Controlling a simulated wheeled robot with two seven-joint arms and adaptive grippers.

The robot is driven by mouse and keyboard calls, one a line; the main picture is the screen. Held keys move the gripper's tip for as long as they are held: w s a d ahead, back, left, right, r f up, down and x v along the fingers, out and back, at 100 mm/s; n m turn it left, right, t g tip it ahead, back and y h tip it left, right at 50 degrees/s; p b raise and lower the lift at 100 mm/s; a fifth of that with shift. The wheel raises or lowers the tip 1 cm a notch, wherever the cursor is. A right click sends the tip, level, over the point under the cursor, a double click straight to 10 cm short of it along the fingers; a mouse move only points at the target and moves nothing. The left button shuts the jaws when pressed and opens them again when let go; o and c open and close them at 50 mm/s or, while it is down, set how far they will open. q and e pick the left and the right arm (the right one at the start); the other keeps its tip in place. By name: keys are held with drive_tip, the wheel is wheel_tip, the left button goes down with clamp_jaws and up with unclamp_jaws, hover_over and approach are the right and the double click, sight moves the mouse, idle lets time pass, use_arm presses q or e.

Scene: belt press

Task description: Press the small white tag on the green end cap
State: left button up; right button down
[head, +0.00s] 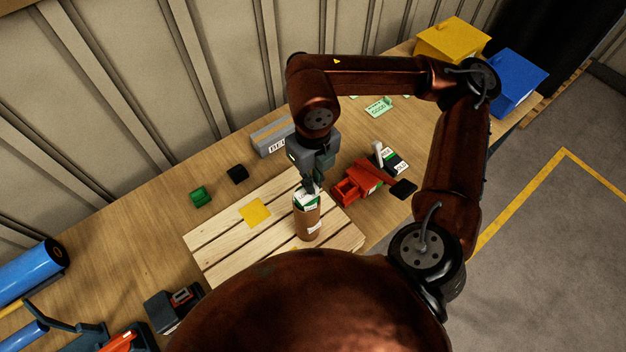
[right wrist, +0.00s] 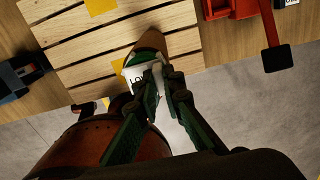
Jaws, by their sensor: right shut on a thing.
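A brown cardboard tube (head: 308,222) stands upright on the slatted wooden board. Its green end cap (head: 307,204) is on top, partly covered by a small white tag (head: 306,196). In the right wrist view the white tag (right wrist: 138,76) bears dark print and lies against my fingertips, with the tube (right wrist: 152,43) just beyond. My right gripper (head: 310,186) points down at the top of the tube. In the right wrist view its fingers (right wrist: 163,78) are closed on the white tag. The exact contact with the cap is hidden. My left gripper is out of view.
The wooden board (head: 222,240) carries a yellow square (head: 255,212). A red tool (head: 362,181) lies right of the tube. Yellow (head: 452,40) and blue (head: 516,80) boxes stand far right.

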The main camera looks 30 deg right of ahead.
idle(0.6)
drive_tip(key=c, duration=2)
unclamp_jaws()
wheel_tip(320, 180, up, 12)
drive_tip(key=shift+r, duration=0.1)
wheel_tip(320, 180, up, 7)
drive_tip(key=p, duration=0.5)
